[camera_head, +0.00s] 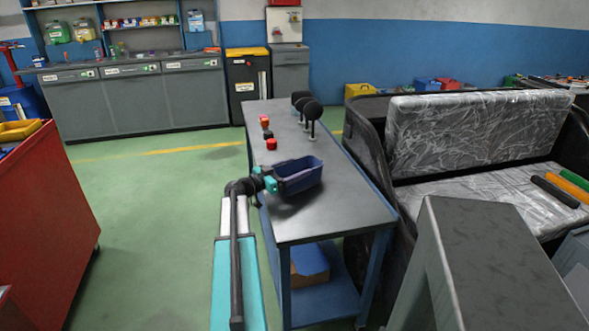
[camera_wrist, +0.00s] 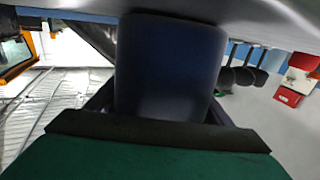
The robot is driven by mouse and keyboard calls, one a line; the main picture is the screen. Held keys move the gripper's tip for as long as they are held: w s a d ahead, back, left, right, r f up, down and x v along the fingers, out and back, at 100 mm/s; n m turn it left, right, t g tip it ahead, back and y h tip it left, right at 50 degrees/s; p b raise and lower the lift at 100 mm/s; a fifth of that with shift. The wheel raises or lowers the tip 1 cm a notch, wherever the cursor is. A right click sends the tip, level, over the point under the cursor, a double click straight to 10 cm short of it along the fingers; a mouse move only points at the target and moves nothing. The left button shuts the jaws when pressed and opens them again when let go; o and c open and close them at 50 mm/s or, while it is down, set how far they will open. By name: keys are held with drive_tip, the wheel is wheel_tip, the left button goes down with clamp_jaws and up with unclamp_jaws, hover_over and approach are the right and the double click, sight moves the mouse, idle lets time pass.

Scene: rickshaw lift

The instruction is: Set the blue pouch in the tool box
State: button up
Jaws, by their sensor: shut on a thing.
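The blue pouch (camera_head: 299,176) is dark blue and looks boxy, with an open top. It is over the middle of the grey workbench top, and I cannot tell whether it touches the surface. My gripper (camera_head: 270,180) is shut on its left end. In the wrist view the pouch (camera_wrist: 170,65) fills the space between the fingers and hides much of what lies beyond. I cannot make out for certain which thing is the tool box. A brown and blue box (camera_head: 309,264) sits on the bench's lower shelf, partly hidden by the bench top.
A plastic-wrapped seat (camera_head: 470,135) stands to the right. A red cabinet (camera_head: 45,225) is at the left, with open green floor between.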

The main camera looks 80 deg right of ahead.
drive_tip(key=shift+f+b, duration=0.1)
drive_tip(key=shift+b, duration=0.2)
drive_tip(key=o, duration=1.4)
drive_tip(key=shift+c, duration=0.2)
drive_tip(key=shift+r+p, duration=0.2)
drive_tip(key=shift+p, duration=0.15)
drive_tip(key=b+v, duration=0.2)
drive_tip(key=v, duration=1)
drive_tip(key=shift+f, duration=0.1)
